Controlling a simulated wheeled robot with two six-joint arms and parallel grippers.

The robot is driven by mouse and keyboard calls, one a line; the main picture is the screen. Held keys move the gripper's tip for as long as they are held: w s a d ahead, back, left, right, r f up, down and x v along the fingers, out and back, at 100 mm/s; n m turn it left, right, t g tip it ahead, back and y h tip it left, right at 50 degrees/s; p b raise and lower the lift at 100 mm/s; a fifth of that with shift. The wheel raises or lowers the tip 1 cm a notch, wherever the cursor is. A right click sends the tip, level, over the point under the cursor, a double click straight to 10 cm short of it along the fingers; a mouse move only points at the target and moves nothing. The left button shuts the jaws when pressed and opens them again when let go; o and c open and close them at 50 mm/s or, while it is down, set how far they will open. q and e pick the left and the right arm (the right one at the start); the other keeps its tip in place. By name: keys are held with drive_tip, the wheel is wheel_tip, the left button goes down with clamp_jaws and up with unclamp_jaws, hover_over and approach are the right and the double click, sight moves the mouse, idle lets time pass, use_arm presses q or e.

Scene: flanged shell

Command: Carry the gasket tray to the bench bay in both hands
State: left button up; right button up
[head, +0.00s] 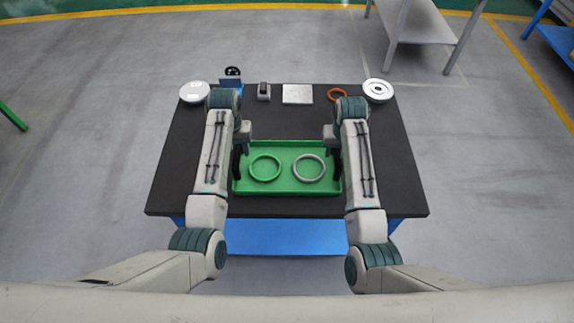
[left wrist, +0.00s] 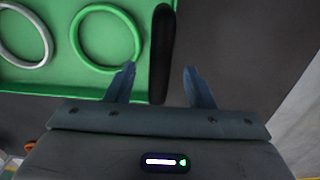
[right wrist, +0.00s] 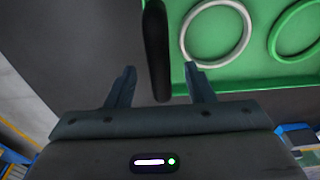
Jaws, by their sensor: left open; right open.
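The green gasket tray (head: 287,149) lies flat on the dark tabletop, near its front edge. It holds a green ring (head: 265,180) on the left and a pale grey ring (head: 309,179) on the right. A black handle stands at each short end: the left handle (left wrist: 162,45) and the right handle (right wrist: 156,45). My left gripper (left wrist: 160,78) is open, with the left handle showing between its fingers, nearer the left finger. My right gripper (right wrist: 160,78) is open, with the right handle showing between its fingers. Contact with either handle cannot be told.
Along the back of the dark table (head: 180,178) stand a white round part (head: 194,92), a small grey device (head: 264,91), a silver plate (head: 297,94), an orange ring (head: 336,95) and a flanged disc (head: 378,90). A grey bench (head: 418,22) stands beyond.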

use_arm(q)
wheel_tip(320, 180, down, 5)
drive_tip(key=shift+r, duration=0.1)
use_arm(e)
drive_tip(key=f, duration=0.5)
drive_tip(key=shift+w, duration=0.3)
drive_tip(key=shift+r, duration=0.1)
use_arm(q)
drive_tip(key=shift+c, duration=0.9)
use_arm(e)
drive_tip(key=shift+c, duration=0.9)
use_arm(q)
clamp_jaws()
use_arm(e)
clamp_jaws()
use_arm(q)
drive_tip(key=shift+r, duration=0.1)
use_arm(e)
drive_tip(key=shift+r, duration=0.1)
